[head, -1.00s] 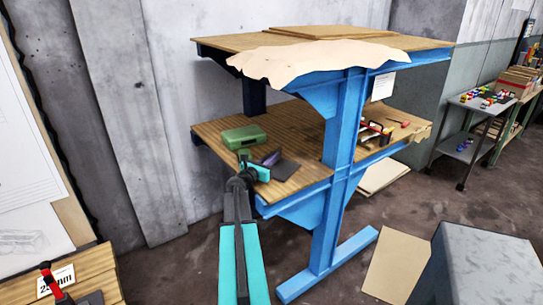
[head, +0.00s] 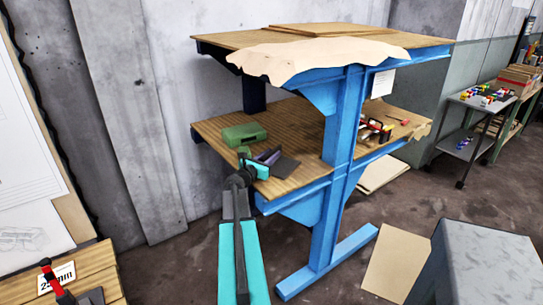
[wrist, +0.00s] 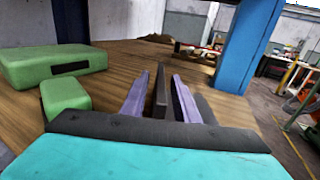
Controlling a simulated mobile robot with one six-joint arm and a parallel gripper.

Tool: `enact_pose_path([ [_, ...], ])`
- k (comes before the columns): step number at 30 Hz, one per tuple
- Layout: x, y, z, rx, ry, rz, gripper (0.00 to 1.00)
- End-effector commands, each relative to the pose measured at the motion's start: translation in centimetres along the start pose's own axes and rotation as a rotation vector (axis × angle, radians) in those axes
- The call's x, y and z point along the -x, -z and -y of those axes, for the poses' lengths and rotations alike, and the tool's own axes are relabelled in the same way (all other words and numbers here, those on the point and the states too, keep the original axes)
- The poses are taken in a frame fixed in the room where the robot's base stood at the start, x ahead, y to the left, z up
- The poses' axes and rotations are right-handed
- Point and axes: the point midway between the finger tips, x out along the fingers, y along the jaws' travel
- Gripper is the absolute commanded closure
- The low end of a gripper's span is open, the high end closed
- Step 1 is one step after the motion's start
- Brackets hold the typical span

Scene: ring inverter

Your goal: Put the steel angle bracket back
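The steel angle bracket (head: 287,168) is a dark grey L-shaped piece on the left part of the lower wooden shelf (head: 300,125) of the blue stand. One flange lies flat, and the other stands upright in the wrist view (wrist: 161,97). My gripper (head: 268,156) is at the shelf's front left edge. In the wrist view its two purple fingers (wrist: 160,92) are spread, one on each side of the upright flange, with gaps showing. The flat flange is partly hidden behind the right finger.
A green case (head: 243,132) and a smaller green block (wrist: 66,97) sit left of my gripper. A blue upright (head: 342,120) stands to the right, with small tools (head: 375,130) beyond it. The top shelf (head: 225,42) overhangs. The shelf behind the bracket is clear.

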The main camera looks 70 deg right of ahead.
Motion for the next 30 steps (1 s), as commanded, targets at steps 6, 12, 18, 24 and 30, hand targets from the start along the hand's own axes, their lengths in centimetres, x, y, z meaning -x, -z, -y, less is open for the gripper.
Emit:
enact_pose_path([
  [6,2.2,0.1,0.1,0.0,0.0,0.001,0.72],
  [12,4.7,0.1,0.1,0.0,-0.001,0.0,0.72],
  [18,7.2,0.1,0.1,0.0,-0.002,0.0,0.72],
  [24,9.6,0.1,0.1,0.0,-0.002,0.0,0.72],
  [30,11.1,0.0,0.0,0.0,-0.001,0.0,0.72],
])
